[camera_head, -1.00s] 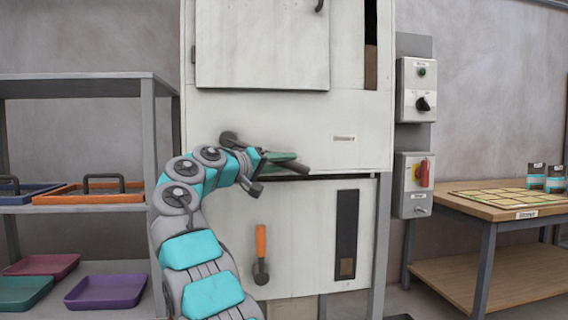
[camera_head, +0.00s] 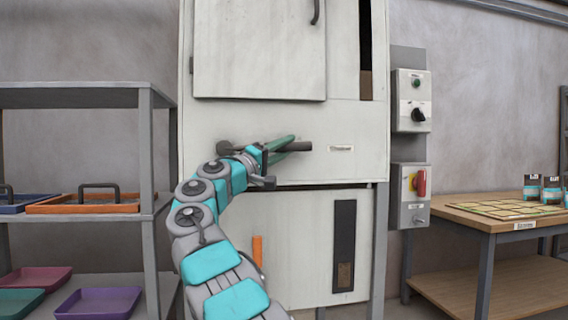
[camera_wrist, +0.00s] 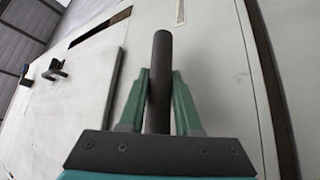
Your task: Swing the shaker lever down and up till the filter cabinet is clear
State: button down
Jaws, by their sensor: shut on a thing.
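The filter cabinet (camera_head: 300,115) is a tall pale cabinet in the head view. Its dark shaker lever (camera_head: 298,146) runs from a round pivot (camera_head: 226,147) on the left and lies about level. My gripper (camera_head: 281,144), with green fingers, is shut on the lever near its outer end. The wrist view shows the lever bar (camera_wrist: 161,85) between both fingers. A dark upper window strip (camera_head: 367,45) holds brown material (camera_head: 366,86) at its bottom. A lower dark strip (camera_head: 345,235) shows brown at its foot (camera_head: 344,275).
An orange handle (camera_head: 257,250) on the lower front is partly hidden by my arm. Control boxes (camera_head: 411,100) with knobs are on the right. A shelf with trays (camera_head: 85,203) stands left, and a wooden table (camera_head: 500,213) stands right.

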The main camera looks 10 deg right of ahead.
jog(key=shift+a+r+n+t+h, duration=0.2)
jog(key=shift+r+n+t, duration=0.4)
jog(key=shift+r, duration=0.25)
jog(key=shift+a+r+n+t+h, duration=0.1)
jog(key=shift+r+n+t+h, duration=0.1)
jog(key=shift+r+n+t, duration=0.5)
jog(key=shift+r, duration=0.15)
jog(key=c, duration=0.6)
grip_release()
jog(key=b+v, duration=0.2)
jog(key=v, duration=0.6)
jog(key=shift+d, duration=0.1)
